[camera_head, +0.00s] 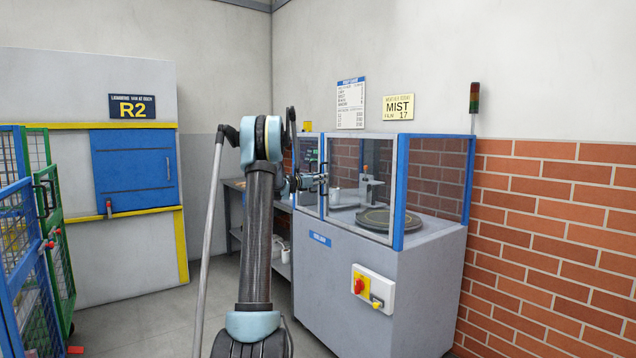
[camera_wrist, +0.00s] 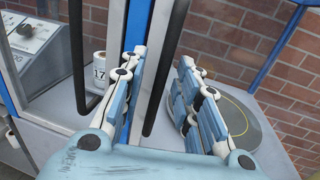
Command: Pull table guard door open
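The table guard (camera_head: 345,165) is a clear-panelled, blue-framed enclosure on top of a grey cabinet. Its front panels look shut. My gripper (camera_head: 312,183) is at the front, by a blue upright. In the wrist view my gripper (camera_wrist: 160,58) has its two fingers spread. A black upright bar handle (camera_wrist: 167,68) runs through the gap between the fingers, closer to the left one. Whether a finger touches it I cannot tell. A second black bar handle (camera_wrist: 77,50) stands left of the left finger, across a blue upright (camera_wrist: 140,20).
A round turntable (camera_head: 375,220) lies inside the guard. A switch box (camera_head: 373,288) with a red knob juts from the cabinet front. A shelf bench (camera_head: 236,185) stands behind my arm. Mesh fencing (camera_head: 35,240) is at the left. Some floor in front is clear.

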